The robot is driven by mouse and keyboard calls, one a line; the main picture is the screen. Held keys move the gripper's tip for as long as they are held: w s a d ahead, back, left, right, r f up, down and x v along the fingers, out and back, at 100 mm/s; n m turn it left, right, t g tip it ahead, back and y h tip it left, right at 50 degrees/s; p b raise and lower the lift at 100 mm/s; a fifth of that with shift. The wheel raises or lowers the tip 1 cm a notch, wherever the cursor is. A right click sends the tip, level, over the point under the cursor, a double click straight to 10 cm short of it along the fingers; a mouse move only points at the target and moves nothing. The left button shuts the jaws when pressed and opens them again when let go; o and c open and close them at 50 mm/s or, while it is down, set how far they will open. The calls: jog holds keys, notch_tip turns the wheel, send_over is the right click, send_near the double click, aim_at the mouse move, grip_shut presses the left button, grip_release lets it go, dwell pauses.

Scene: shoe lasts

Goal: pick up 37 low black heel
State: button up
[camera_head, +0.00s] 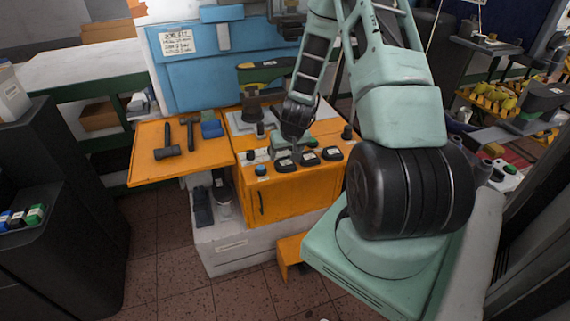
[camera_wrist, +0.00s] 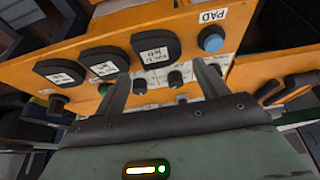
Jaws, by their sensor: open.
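Three black heel-shaped pieces with white labels stand in a row on the orange workbench. In the wrist view they are a left one (camera_wrist: 60,73), a middle one (camera_wrist: 104,61) and a right one (camera_wrist: 155,46). They also show in the head view (camera_head: 286,166). The label text is too small and tilted to tell which is the 37 low heel. My gripper (camera_wrist: 163,84) is open, its two fingers apart and nothing between them. The right piece is just beyond the fingers. In the head view my gripper (camera_head: 288,149) hangs over the bench, close to the row.
A blue knob (camera_wrist: 211,39) sits beside a "PAD" label, right of the row in the wrist view. Hammers (camera_head: 168,143) lie on the orange side shelf (camera_head: 146,172). A blue panel (camera_head: 190,75) rises behind the bench. A dark cabinet (camera_head: 60,200) stands at left.

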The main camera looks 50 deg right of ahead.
aim_at(284, 163)
jog(key=shift+s+p+x, duration=0.2)
jog(key=shift+p+x, duration=0.95)
jog(key=shift+x, duration=1.7)
jog(key=shift+a+f, duration=0.1)
jog(key=shift+a, duration=0.05)
jog(key=c, duration=0.7)
